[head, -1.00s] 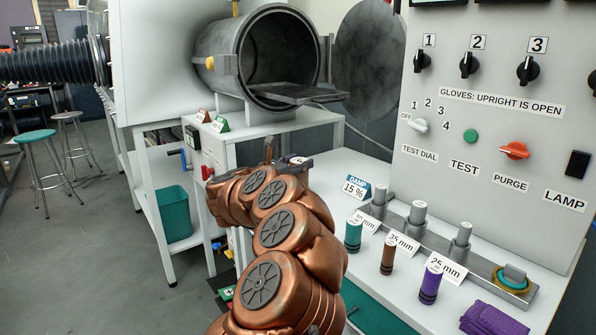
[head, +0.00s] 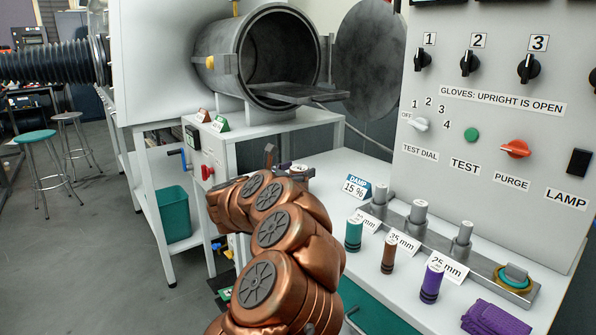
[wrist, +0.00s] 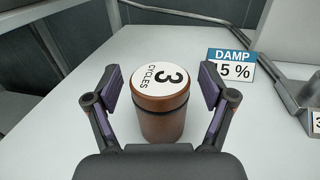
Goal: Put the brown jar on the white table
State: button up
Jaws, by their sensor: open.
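The brown jar (wrist: 162,124) stands upright on a white tabletop (wrist: 62,132) in the wrist view. Its white lid (wrist: 160,80) reads "3 CYCLES". My gripper (wrist: 161,87) is open, with one purple-padded finger on each side of the jar's upper part. Gaps show between the fingers and the jar, so it is not gripped. In the head view my gripper (head: 286,164) is at the far end of my copper arm, over the back left of the white bench (head: 338,164). There my arm and gripper hide most of the jar.
A "DAMP 15 %" card (wrist: 231,64) stands right of the jar. Teal (head: 353,235), brown (head: 388,256) and purple (head: 431,281) small cylinders stand by a metal rail with posts (head: 418,218). A purple cloth (head: 496,318) lies at front right. An open metal chamber (head: 265,55) is behind.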

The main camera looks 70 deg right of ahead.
jog(key=shift+r, duration=0.15)
jog(key=v, duration=1.2)
